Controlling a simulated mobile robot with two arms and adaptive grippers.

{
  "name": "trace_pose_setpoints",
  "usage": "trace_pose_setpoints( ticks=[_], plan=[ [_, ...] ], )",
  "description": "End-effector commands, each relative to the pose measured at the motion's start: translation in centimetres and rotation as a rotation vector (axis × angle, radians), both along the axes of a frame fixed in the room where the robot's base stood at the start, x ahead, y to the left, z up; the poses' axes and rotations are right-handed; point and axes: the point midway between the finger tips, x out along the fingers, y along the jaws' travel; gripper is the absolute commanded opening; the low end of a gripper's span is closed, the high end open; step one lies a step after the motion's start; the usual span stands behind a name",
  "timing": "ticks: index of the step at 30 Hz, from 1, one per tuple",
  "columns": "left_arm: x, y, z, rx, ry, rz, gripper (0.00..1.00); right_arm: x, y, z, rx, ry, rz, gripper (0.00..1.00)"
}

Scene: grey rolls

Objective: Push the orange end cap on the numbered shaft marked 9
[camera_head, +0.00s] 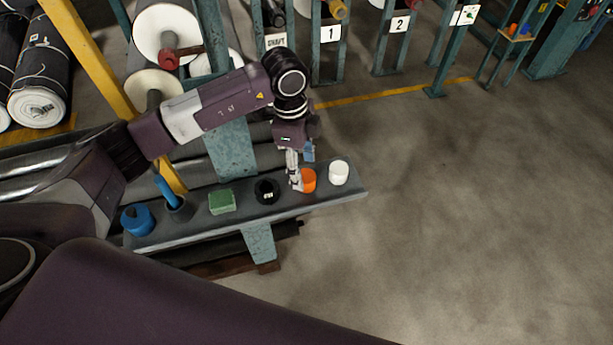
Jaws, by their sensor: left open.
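The orange end cap (309,180) sits on a narrow grey-green shelf (345,192), between a black round item and a white one. My left gripper (298,180) reaches down from above with open fingers, right at the left side of the orange cap. It partly covers the cap, and I cannot tell whether the fingers touch it. The shaft marked 9 is not seen; the readable number plates at the top are 1 (330,34) and 2 (399,24). My right gripper is not in view.
The shelf also holds a white cap (339,173), a black round item (266,191), a green block (222,202), a dark cup with a blue handle (180,209) and a blue roll (137,220). Green racks stand behind. Open concrete floor (470,220) lies to the right.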

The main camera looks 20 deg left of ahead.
Motion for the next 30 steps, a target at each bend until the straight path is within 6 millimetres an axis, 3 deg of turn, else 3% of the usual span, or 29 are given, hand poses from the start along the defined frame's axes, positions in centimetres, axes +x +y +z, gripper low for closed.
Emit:
trace_pose_setpoints(
  ticks=[7,16,26,30],
  plan=[
    [0.0,-0.7,-3.4,-0.001,0.003,-0.001,0.55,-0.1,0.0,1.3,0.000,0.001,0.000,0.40],
    [0.1,-0.8,-4.1,-0.003,0.001,-0.003,0.55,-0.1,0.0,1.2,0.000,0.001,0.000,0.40],
    [0.1,-0.8,-4.0,-0.003,0.001,-0.003,0.18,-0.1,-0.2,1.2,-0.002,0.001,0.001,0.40],
    [0.1,-0.8,-4.0,-0.003,0.000,-0.003,0.17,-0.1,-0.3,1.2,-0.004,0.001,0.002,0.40]
  ],
)
